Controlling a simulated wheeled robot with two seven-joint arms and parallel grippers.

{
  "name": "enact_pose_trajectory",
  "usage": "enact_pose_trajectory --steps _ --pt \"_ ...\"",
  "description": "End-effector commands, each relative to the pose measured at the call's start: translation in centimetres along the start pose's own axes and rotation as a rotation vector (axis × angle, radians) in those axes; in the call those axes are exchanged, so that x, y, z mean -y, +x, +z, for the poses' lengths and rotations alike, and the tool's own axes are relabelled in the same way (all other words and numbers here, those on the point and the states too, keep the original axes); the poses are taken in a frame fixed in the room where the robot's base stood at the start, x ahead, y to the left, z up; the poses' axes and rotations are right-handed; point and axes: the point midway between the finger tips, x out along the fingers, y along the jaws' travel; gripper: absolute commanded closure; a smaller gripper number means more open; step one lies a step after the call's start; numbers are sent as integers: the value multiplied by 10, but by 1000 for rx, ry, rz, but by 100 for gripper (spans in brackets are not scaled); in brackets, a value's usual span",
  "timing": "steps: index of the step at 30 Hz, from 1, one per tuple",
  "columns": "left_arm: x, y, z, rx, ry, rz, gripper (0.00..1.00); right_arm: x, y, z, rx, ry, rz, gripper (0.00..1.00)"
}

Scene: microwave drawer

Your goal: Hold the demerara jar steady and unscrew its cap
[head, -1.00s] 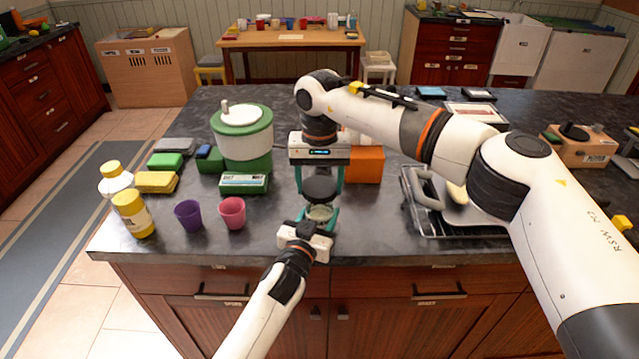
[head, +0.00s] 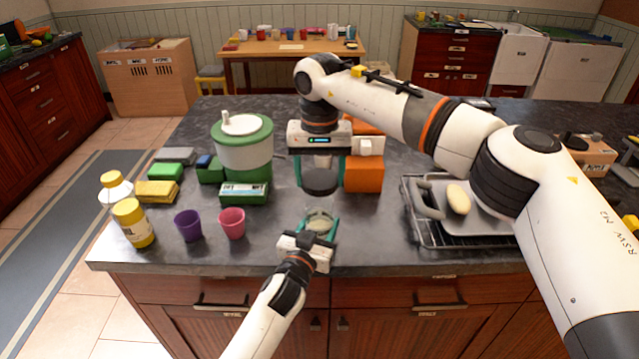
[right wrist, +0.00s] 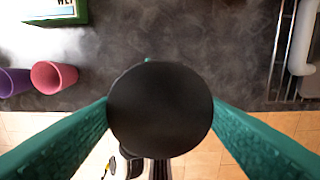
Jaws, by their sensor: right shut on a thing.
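The demerara jar (head: 319,214) is a clear glass jar with pale contents, near the front edge of the dark counter. My left gripper (head: 318,227) is shut around its body from the front. The round black cap (head: 320,183) is above the jar, with a gap between cap and jar mouth. My right gripper (head: 320,176) points down from above and is shut on the cap's sides. In the right wrist view the cap (right wrist: 160,109) sits between the green fingers and hides the jar.
Purple (head: 188,225) and pink (head: 231,223) cups stand left of the jar. Behind them are a green box (head: 244,193) and a green-white canister (head: 245,150). An orange box (head: 364,174) stands behind right. A tray on a rack (head: 425,232) lies to the right.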

Motion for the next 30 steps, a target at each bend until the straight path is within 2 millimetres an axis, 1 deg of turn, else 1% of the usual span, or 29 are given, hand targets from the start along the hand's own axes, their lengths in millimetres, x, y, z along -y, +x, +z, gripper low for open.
enact_pose_trajectory --steps 2,7,8,9,12,20,23,26,29,30 --pt "0 0 -3 -5 0 1 100 0 -4 0 0 -1 0 62" --pt "0 0 -3 -5 0 1 100 0 -5 0 -1 -1 0 62" --pt "0 0 -3 -5 0 1 45 0 -5 0 -1 -1 1 62" --pt "0 0 -2 -5 0 1 39 0 -5 0 -1 -1 1 62" --pt "0 0 -2 -4 0 0 23 0 -5 0 -1 -1 1 62" --pt "0 0 -1 -1 0 0 23 0 -4 0 -1 -1 1 62" --pt "0 -5 -1 -1 0 0 23 0 -4 0 -1 0 1 62" --pt "0 -17 -2 -2 0 0 23 0 -4 0 -1 -1 1 62" --pt "0 -35 -2 -3 0 0 23 0 -3 0 -1 -1 1 62" --pt "0 -44 -3 -4 -1 1 23 0 -2 0 -1 -1 1 62"
